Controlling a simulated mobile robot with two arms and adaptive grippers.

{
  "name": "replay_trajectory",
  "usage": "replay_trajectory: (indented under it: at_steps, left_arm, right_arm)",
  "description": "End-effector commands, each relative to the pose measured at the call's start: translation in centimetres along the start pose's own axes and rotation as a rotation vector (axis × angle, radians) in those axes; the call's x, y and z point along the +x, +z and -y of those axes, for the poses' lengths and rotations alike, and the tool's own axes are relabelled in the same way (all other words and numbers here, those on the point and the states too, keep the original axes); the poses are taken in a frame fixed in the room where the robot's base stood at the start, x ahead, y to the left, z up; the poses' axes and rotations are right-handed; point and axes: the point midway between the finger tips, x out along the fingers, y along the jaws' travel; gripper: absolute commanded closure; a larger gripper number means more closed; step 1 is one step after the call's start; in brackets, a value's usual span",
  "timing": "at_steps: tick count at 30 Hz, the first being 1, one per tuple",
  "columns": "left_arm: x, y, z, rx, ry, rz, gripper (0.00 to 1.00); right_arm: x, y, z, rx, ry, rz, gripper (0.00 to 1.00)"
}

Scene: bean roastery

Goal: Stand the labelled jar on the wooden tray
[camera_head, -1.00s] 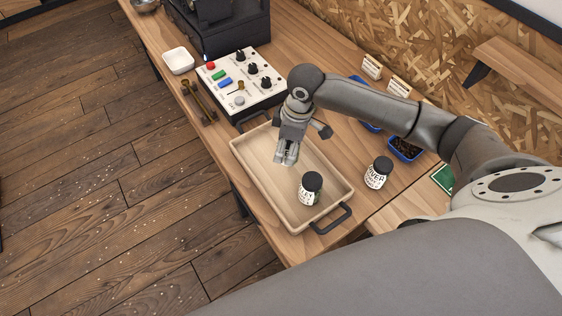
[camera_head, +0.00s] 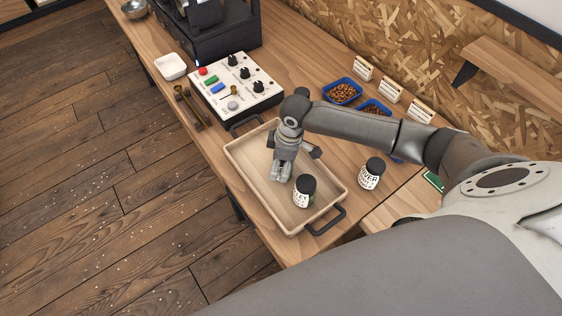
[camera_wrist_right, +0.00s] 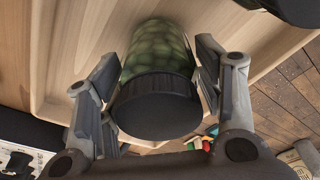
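A jar with a black lid and white label (camera_head: 303,195) stands upright in the light wooden tray (camera_head: 238,170), near the tray's near end. In the right wrist view a jar with green beans and a dark lid (camera_wrist_right: 157,105) shows between the fingers; it appears to be this jar from its unlabelled side. My right gripper (camera_head: 280,178) is low over the tray, just left of and beyond the jar. Its fingers are spread on both sides of the jar; firm contact is not visible. My left gripper is not in view.
A second labelled jar (camera_head: 371,174) stands on the table right of the tray. Blue bean trays (camera_head: 343,91) and cards line the wall side. The tray's near handle (camera_head: 326,222) sticks out.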

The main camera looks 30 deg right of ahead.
Motion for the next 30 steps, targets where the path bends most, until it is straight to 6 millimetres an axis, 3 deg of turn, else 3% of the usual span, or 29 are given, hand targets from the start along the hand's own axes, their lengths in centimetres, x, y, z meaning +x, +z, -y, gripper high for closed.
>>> replay_trajectory:
  at_steps: [2,14,17,30]
  left_arm:
    - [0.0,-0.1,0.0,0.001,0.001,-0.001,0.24]
    - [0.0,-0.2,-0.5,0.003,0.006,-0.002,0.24]
    - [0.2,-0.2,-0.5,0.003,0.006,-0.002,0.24]
    - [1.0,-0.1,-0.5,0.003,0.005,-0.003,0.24]
  right_arm:
    - [0.0,0.0,0.0,0.0,0.0,0.0,0.24]
    - [-0.5,-0.1,0.0,0.0,0.001,-0.001,0.24]
    - [-1.6,-0.1,-0.1,0.001,0.001,-0.003,0.24]
    - [-10.4,-0.1,-0.1,0.001,0.002,-0.003,0.24]
